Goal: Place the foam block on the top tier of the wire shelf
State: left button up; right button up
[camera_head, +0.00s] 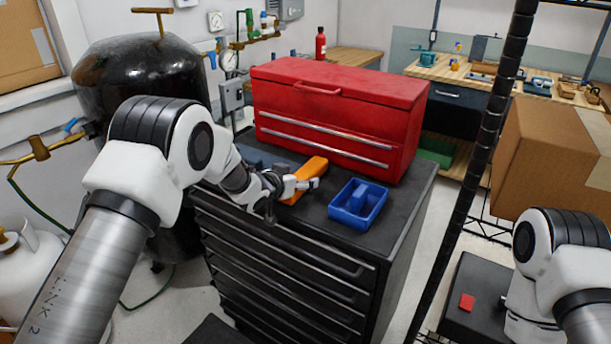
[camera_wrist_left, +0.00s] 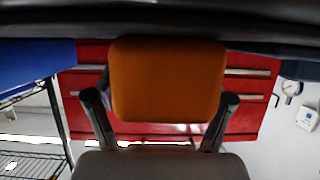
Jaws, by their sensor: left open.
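The orange block (camera_head: 312,167), which looks like the foam block, lies on the black cabinet top in front of the red toolbox. My left gripper (camera_head: 302,185) is at its near end, with the fingers open. In the left wrist view the orange block (camera_wrist_left: 168,80) sits between the two fingers (camera_wrist_left: 160,100), one to each side; I cannot tell whether they touch it. The wire shelf's black post (camera_head: 481,140) rises at the right in the head view, its top tier largely out of frame. My right arm shows at lower right, but its gripper is out of view.
A blue open bin (camera_head: 345,214) stands just right of the block on the cabinet (camera_head: 400,222). The red toolbox (camera_head: 340,105) is close behind. A cardboard box (camera_head: 545,160) is by the shelf post. A black tank (camera_head: 140,70) stands at left.

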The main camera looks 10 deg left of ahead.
pick_arm(q)
jog(key=shift+w+d+f, duration=0.1)
jog(key=shift+w+f, duration=0.1)
jog(key=shift+w, duration=0.2)
jog(key=shift+s+r, duration=0.25)
jog(key=shift+s, duration=0.05)
jog(key=c, duration=1.3)
